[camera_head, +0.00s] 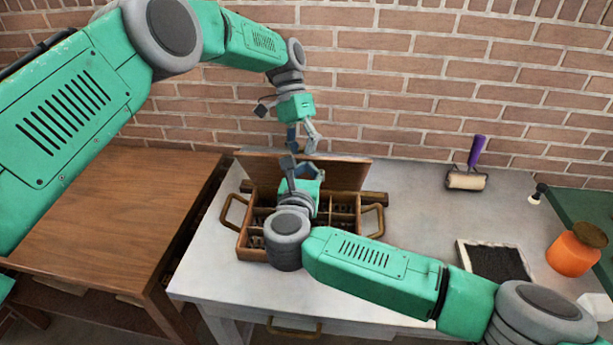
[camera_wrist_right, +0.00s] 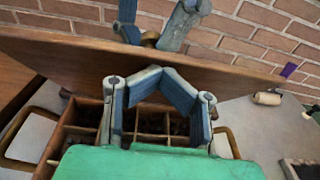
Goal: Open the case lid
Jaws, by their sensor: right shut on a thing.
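The wooden case (camera_head: 247,243) stands on the grey table with its compartments showing. Its lid (camera_head: 342,171) is raised at the back edge, and its broad face also shows in the right wrist view (camera_wrist_right: 235,80). My right gripper (camera_head: 291,165) reaches over the case from the front. Its fingertips (camera_wrist_right: 157,73) come together at the lid and are shut on it; the exact contact is hard to see. My left gripper (camera_head: 303,143) hangs just above and behind the lid's top edge. Its fingers are apart and it holds nothing visible.
A brown side table (camera_head: 120,200) stands at the left. A roller with a purple handle (camera_head: 476,150), a black-filled tray (camera_head: 497,262) and an orange jar (camera_head: 570,255) are at the right. A brick wall (camera_head: 410,90) closes off the back. The tabletop right of the case is partly clear.

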